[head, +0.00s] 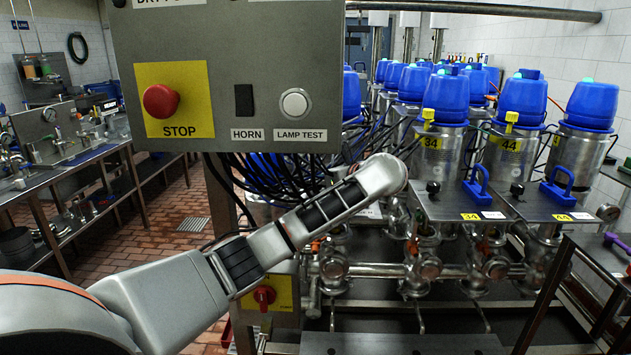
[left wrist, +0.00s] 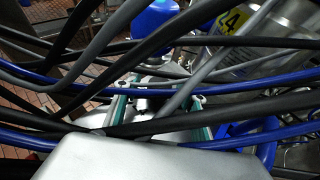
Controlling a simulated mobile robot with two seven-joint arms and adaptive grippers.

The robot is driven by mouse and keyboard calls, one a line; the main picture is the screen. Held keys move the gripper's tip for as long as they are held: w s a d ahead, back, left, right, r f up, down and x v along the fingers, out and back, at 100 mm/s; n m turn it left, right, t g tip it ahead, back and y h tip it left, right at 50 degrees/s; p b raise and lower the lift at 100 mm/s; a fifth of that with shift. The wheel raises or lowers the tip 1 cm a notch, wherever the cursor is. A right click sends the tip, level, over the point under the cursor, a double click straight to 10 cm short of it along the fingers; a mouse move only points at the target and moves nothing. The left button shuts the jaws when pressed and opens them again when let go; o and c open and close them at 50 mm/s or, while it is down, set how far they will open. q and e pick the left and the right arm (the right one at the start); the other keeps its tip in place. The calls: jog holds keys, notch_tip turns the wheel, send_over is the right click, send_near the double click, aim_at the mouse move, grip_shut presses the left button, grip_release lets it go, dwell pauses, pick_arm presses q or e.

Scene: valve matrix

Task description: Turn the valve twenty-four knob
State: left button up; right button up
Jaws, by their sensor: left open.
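My left arm reaches across the head view and passes in front of the cables; its gripper is hidden there. In the left wrist view my left gripper (left wrist: 160,98) shows two teal-lined fingers, spread apart, partly covered by cables. A steel valve body (left wrist: 275,45) with a yellow label stands at upper right; the label seems to read 24, partly crossed by cables. A blue handle (left wrist: 250,132) lies right of the fingers. Small dark and pale parts show between and beyond the fingertips; I cannot tell whether one is the knob. My right gripper is out of view.
A grey control box (head: 225,60) with a red stop button hides much of the valve row's left. Black and blue cables (left wrist: 90,128) cross the wrist view close to the gripper. Valves thirty-four (head: 440,155) and forty-four (head: 510,155) stand to the right, above steel pipes.

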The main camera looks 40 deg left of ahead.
pick_arm(q)
jog(key=shift+w+a+f, duration=0.1)
jog(key=shift+a+f, duration=0.05)
jog(key=shift+a, duration=0.15)
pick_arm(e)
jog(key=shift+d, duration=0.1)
pick_arm(q)
jog(key=shift+c, duration=0.4)
